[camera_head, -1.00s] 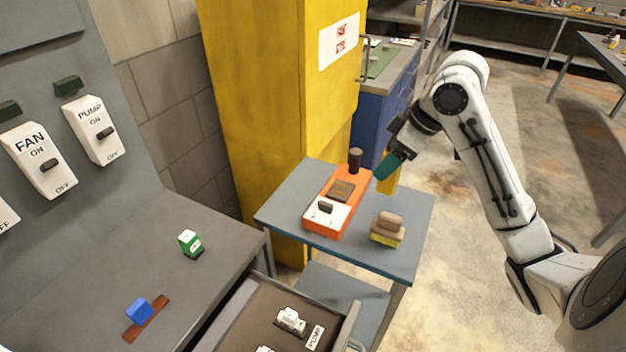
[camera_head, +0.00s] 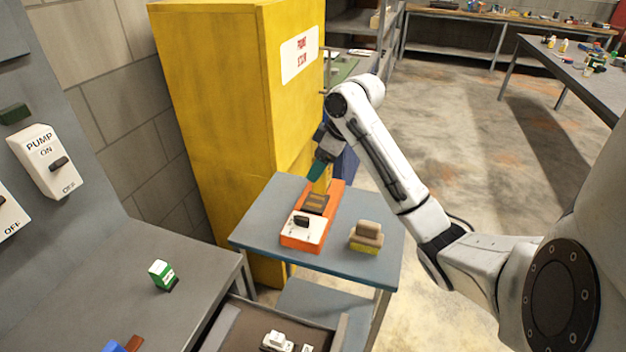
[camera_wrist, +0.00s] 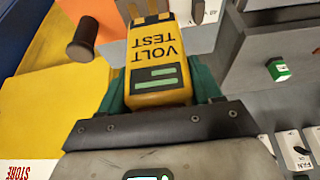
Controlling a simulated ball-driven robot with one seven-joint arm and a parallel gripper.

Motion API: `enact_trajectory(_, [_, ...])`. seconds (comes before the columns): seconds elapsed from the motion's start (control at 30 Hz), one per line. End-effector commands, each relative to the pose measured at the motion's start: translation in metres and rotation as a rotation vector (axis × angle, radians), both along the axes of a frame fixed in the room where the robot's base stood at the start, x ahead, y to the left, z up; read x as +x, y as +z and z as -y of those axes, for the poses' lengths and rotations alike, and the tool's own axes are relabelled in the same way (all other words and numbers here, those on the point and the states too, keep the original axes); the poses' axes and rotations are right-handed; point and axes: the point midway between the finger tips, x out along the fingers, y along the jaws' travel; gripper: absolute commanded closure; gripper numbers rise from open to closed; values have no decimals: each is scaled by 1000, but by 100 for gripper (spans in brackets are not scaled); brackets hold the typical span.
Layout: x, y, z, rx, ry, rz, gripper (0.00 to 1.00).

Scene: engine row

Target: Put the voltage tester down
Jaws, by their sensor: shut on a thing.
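My gripper (camera_head: 317,169) has green fingers and is shut on the yellow voltage tester (camera_head: 323,184). In the wrist view the tester (camera_wrist: 158,62) fills the space between the green fingers (camera_wrist: 160,88), with "VOLT TEST" and two green bars on its face. In the head view the tester points down over the far part of an orange unit (camera_head: 289,240) on the small blue-grey table (camera_head: 262,222). The orange unit has a white plate with a dark knob and a dark patch. I cannot tell whether the tester touches it.
A tan-and-yellow block (camera_head: 367,236) sits right of the orange unit. A yellow cabinet (camera_head: 225,110) stands close behind the table. At left are a grey bench (camera_head: 190,255) with a green block (camera_head: 163,273), a PUMP switch (camera_head: 45,160) and an open drawer (camera_head: 240,332).

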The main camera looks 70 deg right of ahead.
Motion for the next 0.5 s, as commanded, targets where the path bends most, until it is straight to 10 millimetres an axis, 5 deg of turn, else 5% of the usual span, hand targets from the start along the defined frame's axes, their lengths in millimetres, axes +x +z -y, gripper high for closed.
enact_trajectory(0.5, [25,-49,17,1,-2,-1,80])
